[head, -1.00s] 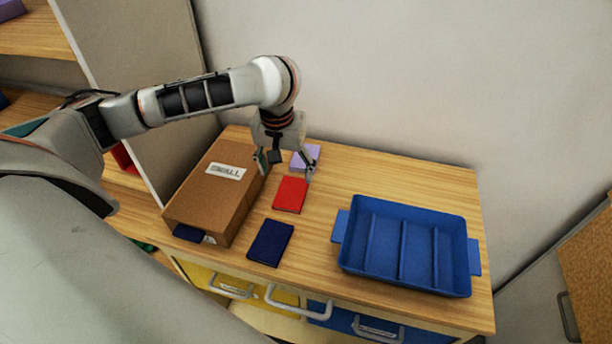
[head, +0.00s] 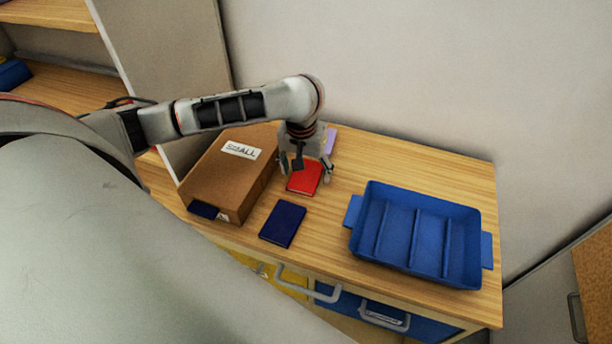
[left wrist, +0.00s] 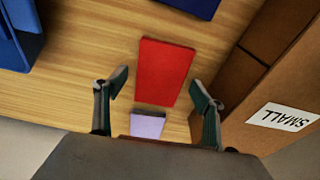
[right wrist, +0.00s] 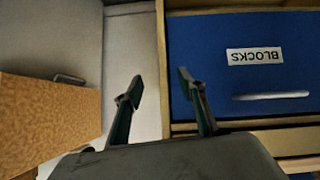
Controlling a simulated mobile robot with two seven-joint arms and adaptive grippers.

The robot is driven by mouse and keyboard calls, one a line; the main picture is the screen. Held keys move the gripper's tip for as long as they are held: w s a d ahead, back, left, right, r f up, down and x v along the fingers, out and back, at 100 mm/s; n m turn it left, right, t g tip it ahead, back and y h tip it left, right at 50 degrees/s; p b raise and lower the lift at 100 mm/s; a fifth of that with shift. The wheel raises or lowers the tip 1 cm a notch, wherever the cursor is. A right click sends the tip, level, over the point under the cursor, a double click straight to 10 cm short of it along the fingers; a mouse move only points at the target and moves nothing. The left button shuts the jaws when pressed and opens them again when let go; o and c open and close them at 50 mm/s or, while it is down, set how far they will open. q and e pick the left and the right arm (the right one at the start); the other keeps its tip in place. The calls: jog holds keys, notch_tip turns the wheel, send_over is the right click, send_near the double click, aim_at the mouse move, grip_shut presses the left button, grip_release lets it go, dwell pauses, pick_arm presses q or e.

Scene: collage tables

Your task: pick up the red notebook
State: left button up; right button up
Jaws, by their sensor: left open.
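The red notebook (head: 304,180) lies flat on the wooden tabletop, between the cardboard box and the blue tray. It also shows in the left wrist view (left wrist: 163,72). My left gripper (head: 307,172) is open above it, and partly covers its far end in the head view. In the left wrist view the open fingers (left wrist: 159,90) stand to either side of the notebook's near end, with nothing between them; I cannot tell the exact height. My right gripper (right wrist: 160,88) is open and empty in the right wrist view, in front of a blue drawer.
A cardboard box (head: 222,180) labelled SMALL stands close left. A dark blue notebook (head: 283,224) lies nearer the front edge, and a purple one (head: 331,140) behind. A divided blue tray (head: 374,193) is at right. A drawer labelled BLOCKS (right wrist: 220,85) shows in the right wrist view.

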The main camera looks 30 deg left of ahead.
aim_at(306, 176)
pick_arm(q)
jog(key=c, duration=1.2)
notch_tip(306, 176, up, 20)
